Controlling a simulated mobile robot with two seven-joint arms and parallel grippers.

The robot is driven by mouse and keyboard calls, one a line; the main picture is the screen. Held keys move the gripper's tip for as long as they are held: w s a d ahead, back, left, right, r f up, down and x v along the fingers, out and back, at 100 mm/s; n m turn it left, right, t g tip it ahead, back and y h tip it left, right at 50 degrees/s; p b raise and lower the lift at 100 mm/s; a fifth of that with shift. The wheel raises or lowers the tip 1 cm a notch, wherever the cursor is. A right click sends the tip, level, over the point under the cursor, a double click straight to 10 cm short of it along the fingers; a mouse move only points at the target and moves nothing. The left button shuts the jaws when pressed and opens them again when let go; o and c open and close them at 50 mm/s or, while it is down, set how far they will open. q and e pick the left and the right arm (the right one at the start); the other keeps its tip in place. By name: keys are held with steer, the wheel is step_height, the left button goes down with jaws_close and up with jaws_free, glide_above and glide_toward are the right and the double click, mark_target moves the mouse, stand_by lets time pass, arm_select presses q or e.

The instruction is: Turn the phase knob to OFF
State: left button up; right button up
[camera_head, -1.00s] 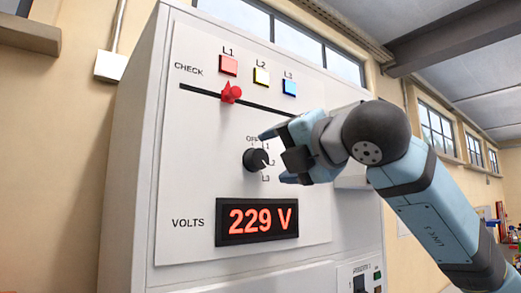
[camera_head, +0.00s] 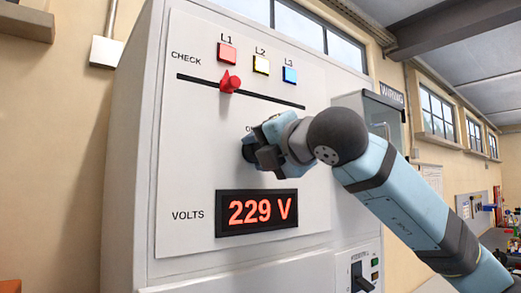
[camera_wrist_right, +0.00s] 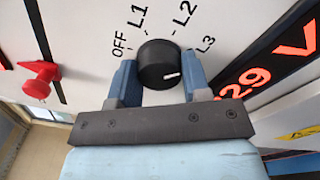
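The phase knob (camera_wrist_right: 158,66) is round and black, with labels OFF, L1, L2 and L3 around it in the right wrist view. Its white mark lies at the right of its face, on the L2–L3 side and away from OFF; which label it lines up with is hard to tell. My right gripper (camera_wrist_right: 161,78) has one finger on each side of the knob, close against it, and looks shut on it. In the head view my right gripper (camera_head: 262,146) hides most of the knob and its labels. My left gripper is not in view.
The red slider (camera_head: 230,82) sits on the CHECK slot above the knob, under L1. Red, yellow and blue squares line the top. The voltage display (camera_head: 257,212) below reads 229 V. A switch (camera_head: 361,277) is at the lower right.

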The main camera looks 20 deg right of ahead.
steer(key=n+b, duration=1.1)
steer(key=n, duration=1.5)
steer(key=shift+d+r+n+b, duration=0.1)
steer(key=shift+d+n+b, duration=0.05)
steer(key=shift+n+b, duration=0.2)
steer(key=shift+n, duration=0.25)
